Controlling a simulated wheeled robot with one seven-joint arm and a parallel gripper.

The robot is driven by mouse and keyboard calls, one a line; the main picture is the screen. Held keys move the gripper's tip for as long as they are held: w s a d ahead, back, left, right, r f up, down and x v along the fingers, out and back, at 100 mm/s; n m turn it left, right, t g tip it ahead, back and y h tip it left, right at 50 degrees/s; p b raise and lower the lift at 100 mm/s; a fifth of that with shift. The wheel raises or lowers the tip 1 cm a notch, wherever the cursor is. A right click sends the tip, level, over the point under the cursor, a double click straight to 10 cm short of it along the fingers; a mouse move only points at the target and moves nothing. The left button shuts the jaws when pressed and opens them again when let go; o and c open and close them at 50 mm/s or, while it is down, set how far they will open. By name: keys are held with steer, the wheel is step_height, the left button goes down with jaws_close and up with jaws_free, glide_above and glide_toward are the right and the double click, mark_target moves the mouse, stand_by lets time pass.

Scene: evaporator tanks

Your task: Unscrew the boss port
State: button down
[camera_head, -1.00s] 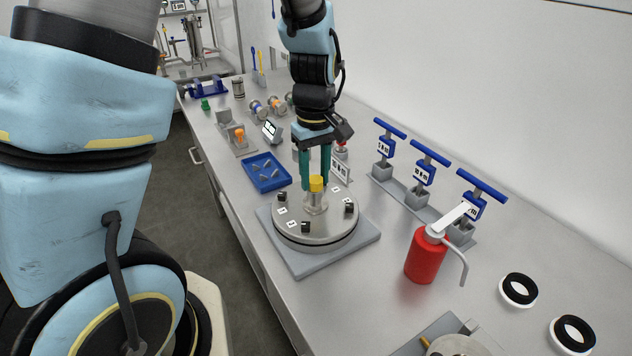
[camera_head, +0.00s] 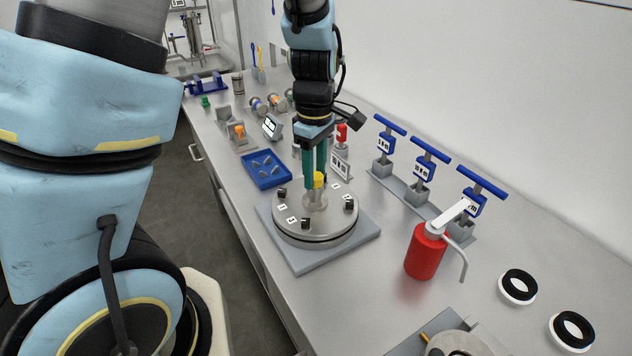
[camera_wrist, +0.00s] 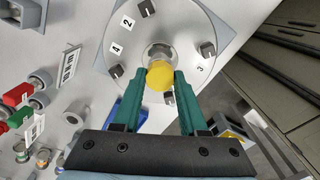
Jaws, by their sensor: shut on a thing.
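The boss port's yellow cap (camera_head: 319,180) stands upright at the centre of a round steel lid (camera_head: 300,226) with several numbered black blocks around its rim. The lid sits on a grey square base plate (camera_head: 345,247). My gripper (camera_head: 315,184) points straight down with its green fingers shut on the yellow cap. In the wrist view the yellow cap (camera_wrist: 160,75) shows round between the fingertips of my gripper (camera_wrist: 163,78), above a silver neck on the lid (camera_wrist: 188,30). The fingers hide the cap's sides.
A blue tray (camera_head: 266,171) with small parts lies behind and left of the lid. A red pump bottle (camera_head: 426,252) and blue T-handled tools (camera_head: 430,160) stand to the right. Two black-and-white rings (camera_head: 518,287) lie at the front right. Bare bench lies between lid and bottle.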

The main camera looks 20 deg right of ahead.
steer(key=n, duration=0.5)
steer(key=c, duration=0.7)
jaws_free()
steer(key=shift+c, duration=0.2)
